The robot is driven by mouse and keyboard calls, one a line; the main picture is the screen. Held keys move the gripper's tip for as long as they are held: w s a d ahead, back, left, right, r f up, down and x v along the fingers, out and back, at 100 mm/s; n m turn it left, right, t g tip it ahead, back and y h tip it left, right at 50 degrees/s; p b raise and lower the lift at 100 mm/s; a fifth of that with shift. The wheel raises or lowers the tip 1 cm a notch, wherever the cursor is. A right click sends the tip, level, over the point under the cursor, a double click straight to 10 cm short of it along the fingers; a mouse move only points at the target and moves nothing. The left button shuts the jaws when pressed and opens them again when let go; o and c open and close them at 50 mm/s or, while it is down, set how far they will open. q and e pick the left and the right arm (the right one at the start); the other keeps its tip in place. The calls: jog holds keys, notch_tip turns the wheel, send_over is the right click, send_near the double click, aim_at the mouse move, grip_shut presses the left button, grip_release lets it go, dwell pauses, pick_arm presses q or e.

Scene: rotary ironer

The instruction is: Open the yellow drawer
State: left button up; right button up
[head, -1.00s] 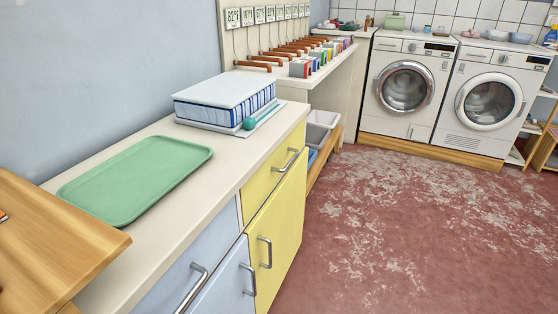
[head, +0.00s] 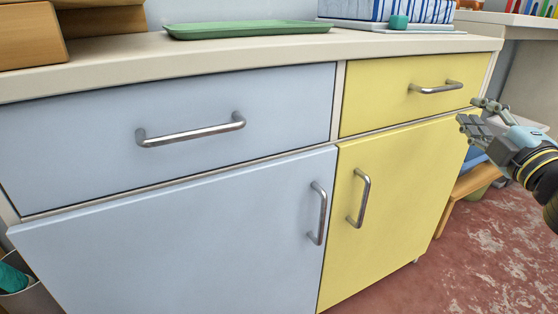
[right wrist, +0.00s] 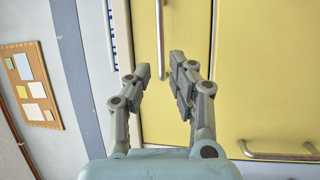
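The yellow drawer (head: 385,100) is shut, at the upper right of the cabinet in the head view, with a metal bar handle (head: 436,88). My right gripper (head: 470,112) is at the right edge of the head view, to the right of and a little below that handle. In the right wrist view, turned sideways, the drawer front (right wrist: 195,25) fills the middle and its handle (right wrist: 160,38) shows beyond the fingertips. The right fingers (right wrist: 160,70) are apart, with nothing between them. My left gripper is not in view.
A yellow door (head: 400,190) with its own handle (head: 360,198) is below the drawer. A blue drawer (head: 200,105) and blue door (head: 200,240) are to the left. A green tray (head: 245,30) lies on the countertop (head: 90,68). Floor is clear at lower right.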

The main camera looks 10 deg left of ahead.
aim_at(446, 89)
jog(key=b+x, duration=0.1)
jog(key=x, duration=0.4)
jog(key=b+x, duration=0.1)
jog(key=x, duration=0.4)
jog(key=shift+w+f, duration=0.15)
jog(key=shift+w, duration=0.2)
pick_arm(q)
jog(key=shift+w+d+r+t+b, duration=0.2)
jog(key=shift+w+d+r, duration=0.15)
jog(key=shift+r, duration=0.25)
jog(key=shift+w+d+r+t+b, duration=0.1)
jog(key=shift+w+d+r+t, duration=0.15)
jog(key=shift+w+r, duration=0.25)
pick_arm(e)
jog(key=shift+w, duration=0.25)
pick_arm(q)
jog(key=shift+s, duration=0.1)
pick_arm(e)
grip_shut()
